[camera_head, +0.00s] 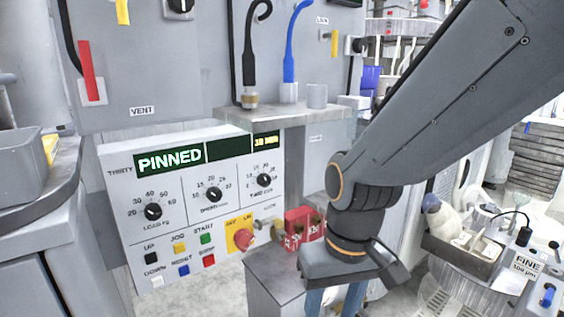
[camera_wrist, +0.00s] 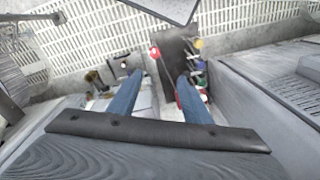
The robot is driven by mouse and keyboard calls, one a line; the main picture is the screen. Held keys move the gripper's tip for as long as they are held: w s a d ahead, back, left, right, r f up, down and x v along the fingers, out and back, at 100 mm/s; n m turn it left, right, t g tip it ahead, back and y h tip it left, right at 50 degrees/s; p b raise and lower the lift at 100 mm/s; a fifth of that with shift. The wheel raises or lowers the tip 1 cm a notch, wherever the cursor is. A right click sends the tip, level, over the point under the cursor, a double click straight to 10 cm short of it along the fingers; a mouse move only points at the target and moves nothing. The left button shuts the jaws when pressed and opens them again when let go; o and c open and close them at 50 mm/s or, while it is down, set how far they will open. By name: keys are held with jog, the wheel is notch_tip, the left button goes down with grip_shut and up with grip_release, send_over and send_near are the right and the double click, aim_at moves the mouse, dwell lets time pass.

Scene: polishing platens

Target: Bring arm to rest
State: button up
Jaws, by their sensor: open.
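My arm (camera_head: 440,90) reaches in from the top right of the head view and bends down at a dark wrist joint. My gripper (camera_head: 335,300) points downward near the bottom edge, with its blue fingers partly cut off by the frame. In the wrist view my gripper (camera_wrist: 158,82) shows two blue fingers spread apart. I see nothing held between them. The gripper hangs to the right of the control panel (camera_head: 200,190), beside a grey pedestal top (camera_head: 268,270).
A red lock box (camera_head: 303,228) sits just left of my wrist. A shelf (camera_head: 285,116) with hoses and a cup is above. A round platen station with a FINE sign (camera_head: 527,264) stands at the right. A grey bin (camera_head: 20,165) is at the left.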

jog(key=s+d+r+m+h+p, duration=0.1)
jog(key=s+d+r+m+p, duration=0.1)
jog(key=d+r+p, duration=0.9)
notch_tip(320, 180, up, 2)
jog(key=p, duration=0.5)
jog(key=shift+s+m, duration=0.15)
jog(key=shift+m, duration=0.25)
jog(key=shift+d, duration=0.1)
jog(key=shift+c, duration=0.6)
